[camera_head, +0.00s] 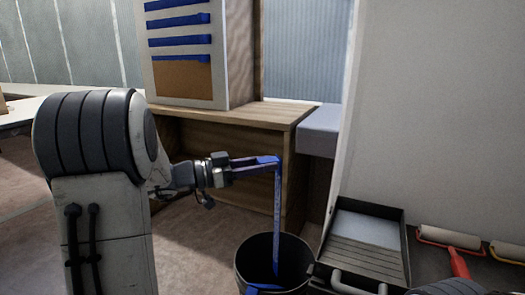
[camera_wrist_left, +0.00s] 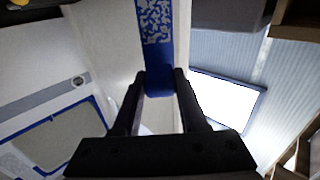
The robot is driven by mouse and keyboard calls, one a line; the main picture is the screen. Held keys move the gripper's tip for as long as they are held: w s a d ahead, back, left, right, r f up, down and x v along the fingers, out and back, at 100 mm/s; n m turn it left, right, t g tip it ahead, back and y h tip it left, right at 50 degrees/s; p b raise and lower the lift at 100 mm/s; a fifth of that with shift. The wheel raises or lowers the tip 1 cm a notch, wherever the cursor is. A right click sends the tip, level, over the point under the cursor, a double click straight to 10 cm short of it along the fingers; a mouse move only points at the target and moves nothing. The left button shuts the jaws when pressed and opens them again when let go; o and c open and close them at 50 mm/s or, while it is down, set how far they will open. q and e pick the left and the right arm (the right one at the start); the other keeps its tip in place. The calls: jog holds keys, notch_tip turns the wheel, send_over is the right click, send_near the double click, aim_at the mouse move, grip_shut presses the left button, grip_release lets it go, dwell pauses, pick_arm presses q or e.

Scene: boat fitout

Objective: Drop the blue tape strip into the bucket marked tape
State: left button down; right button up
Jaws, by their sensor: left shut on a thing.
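My left gripper (camera_head: 268,161) is shut on one end of the blue tape strip (camera_head: 277,210). The strip hangs straight down from the fingertips, its lower part inside the mouth of a dark bucket (camera_head: 243,262). My right gripper is not in view.
A paint tray (camera_head: 365,240) stands right of the bucket, with rollers (camera_head: 448,237) beyond it. A wooden cabinet (camera_head: 225,135) is behind the gripper, below a panel with several blue strips (camera_head: 182,62). A pale wall (camera_head: 440,110) rises at right.

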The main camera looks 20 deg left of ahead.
pick_arm(q)
notch_tip(320, 180, down, 23)
jog(key=b, duration=0.8)
jog(key=shift+f, duration=0.2)
grip_release()
dwell(0.5)
jog(key=b, duration=0.3)
send_near(276, 238)
jog(key=shift+a, duration=0.6)
jog(key=shift+s, duration=0.35)
